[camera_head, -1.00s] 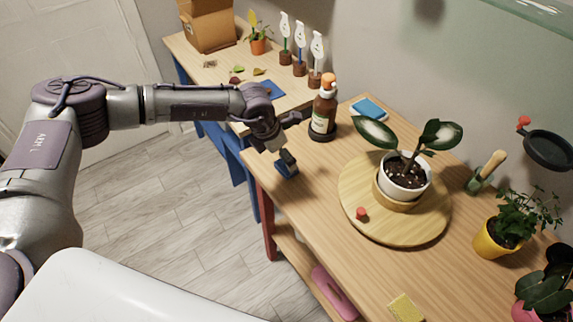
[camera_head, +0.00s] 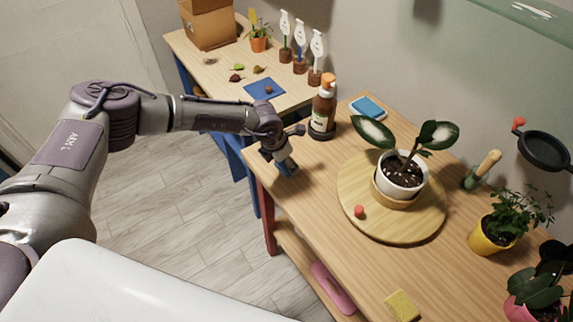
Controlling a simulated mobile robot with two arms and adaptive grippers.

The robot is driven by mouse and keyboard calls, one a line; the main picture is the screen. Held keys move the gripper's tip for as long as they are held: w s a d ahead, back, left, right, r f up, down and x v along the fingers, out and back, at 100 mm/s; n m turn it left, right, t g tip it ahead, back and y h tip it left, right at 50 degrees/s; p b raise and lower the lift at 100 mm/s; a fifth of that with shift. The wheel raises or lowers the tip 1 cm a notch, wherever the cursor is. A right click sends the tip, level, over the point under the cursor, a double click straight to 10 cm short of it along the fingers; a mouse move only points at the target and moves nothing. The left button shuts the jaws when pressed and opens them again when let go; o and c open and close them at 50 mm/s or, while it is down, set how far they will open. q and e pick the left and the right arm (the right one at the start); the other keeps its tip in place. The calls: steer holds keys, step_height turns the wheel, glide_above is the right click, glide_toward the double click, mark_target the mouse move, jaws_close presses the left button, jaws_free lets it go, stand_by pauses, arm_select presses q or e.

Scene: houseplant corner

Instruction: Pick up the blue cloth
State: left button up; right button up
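A flat blue square (camera_head: 264,89), which looks like a cloth or mat, lies on the far table with a small brown thing on it. A blue item with a pale edge (camera_head: 368,107) lies at the back of the near table, behind the bottle; I cannot tell whether it is cloth. My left gripper (camera_head: 286,168) points down at the near table's left corner, away from both. Blue shows at its fingertips; I cannot tell whether this is finger pads or something held. The finger gap is unclear. My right gripper is not in view.
A brown spray bottle (camera_head: 323,108) stands just right of my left gripper. A round wooden board (camera_head: 351,218) carries a white potted plant (camera_head: 401,176) and a small red thing (camera_head: 359,211). A yellow sponge (camera_head: 402,306) lies at the front edge. The near table's front left is clear.

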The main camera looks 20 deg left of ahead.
arm_select(q)
steer(key=shift+c, duration=0.4)
steer(key=shift+r, duration=0.1)
steer(key=shift+r+b, duration=0.3)
steer(key=shift+r, duration=0.2)
step_height(320, 180, up, 2)
steer(key=shift+r+b, duration=0.25)
steer(key=shift+b, duration=0.35)
steer(key=s+d+r+b, duration=0.1)
steer(key=d+r+b, duration=0.3)
steer(key=d+r, duration=0.3)
steer(key=shift+d+r, duration=0.2)
steer(key=shift+d, duration=2.1)
